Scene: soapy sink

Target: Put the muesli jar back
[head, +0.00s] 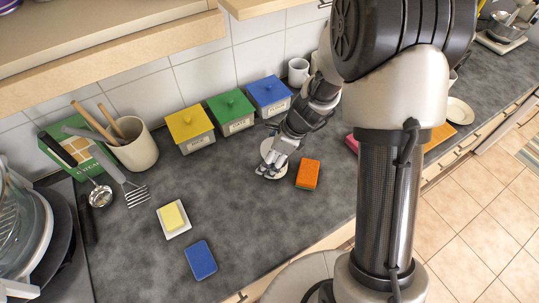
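Three lidded canisters stand by the back wall: a yellow one (191,129), a green one (231,112) and a blue one (269,95). Each has a pale label too small to read, so I cannot tell which, if any, is the muesli jar. My gripper (269,170) points down at the counter in front of the green and blue canisters. It is over a round white dish-like thing (284,172), which it partly hides. Whether it touches this thing, and whether its fingers are open or shut, I cannot tell.
An orange sponge (308,174) lies just right of my gripper. A blue sponge (201,260) and a yellow block on a white dish (187,232) lie nearer. A utensil crock (137,150) stands left, a white mug (298,72) behind. The middle counter (245,215) is clear.

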